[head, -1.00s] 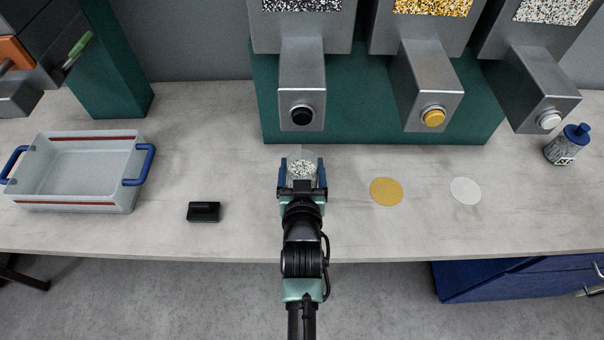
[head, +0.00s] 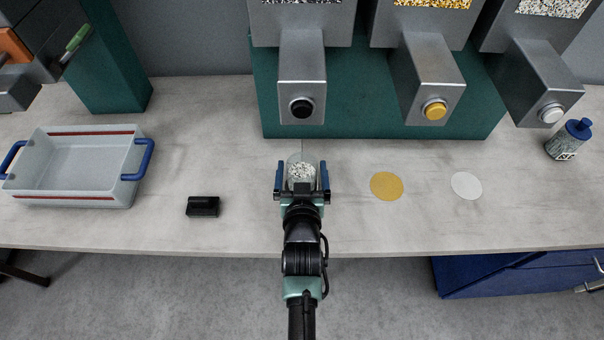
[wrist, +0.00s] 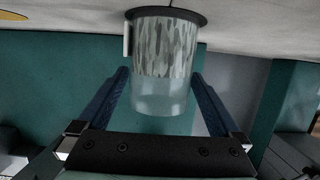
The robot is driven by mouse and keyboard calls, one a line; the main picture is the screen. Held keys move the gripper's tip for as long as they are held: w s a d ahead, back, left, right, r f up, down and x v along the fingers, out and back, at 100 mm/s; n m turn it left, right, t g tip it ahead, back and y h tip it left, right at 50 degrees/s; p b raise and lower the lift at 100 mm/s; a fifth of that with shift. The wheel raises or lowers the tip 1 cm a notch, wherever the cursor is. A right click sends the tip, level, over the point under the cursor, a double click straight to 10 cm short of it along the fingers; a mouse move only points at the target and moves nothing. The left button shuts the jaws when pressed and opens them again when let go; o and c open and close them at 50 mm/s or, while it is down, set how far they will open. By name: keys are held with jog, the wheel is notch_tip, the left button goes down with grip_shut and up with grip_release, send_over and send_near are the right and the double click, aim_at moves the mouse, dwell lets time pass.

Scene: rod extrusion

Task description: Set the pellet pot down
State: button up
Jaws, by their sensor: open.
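The pellet pot (head: 301,171) is a clear cup holding black and white pellets, on the bench below the left spout. In the wrist view, which is upside down, the pot (wrist: 163,62) stands upright on a dark round disc (wrist: 196,17). My gripper (head: 301,170) is open around the pot, one blue finger on each side. The wrist view shows gaps between the pot and both fingers (wrist: 160,80). The disc is mostly hidden in the head view.
Spouts with black (head: 302,107), yellow (head: 434,109) and white (head: 551,113) tips overhang the bench. Yellow (head: 387,186) and white (head: 466,186) discs lie right. A grey tray (head: 75,199), black block (head: 203,207) and blue-capped bottle (head: 569,141) also stand there.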

jog(key=v, duration=1.2)
jog(key=shift+r+p, duration=0.2)
jog(key=shift+p, duration=0.1)
jog(key=shift+s+f, duration=0.1)
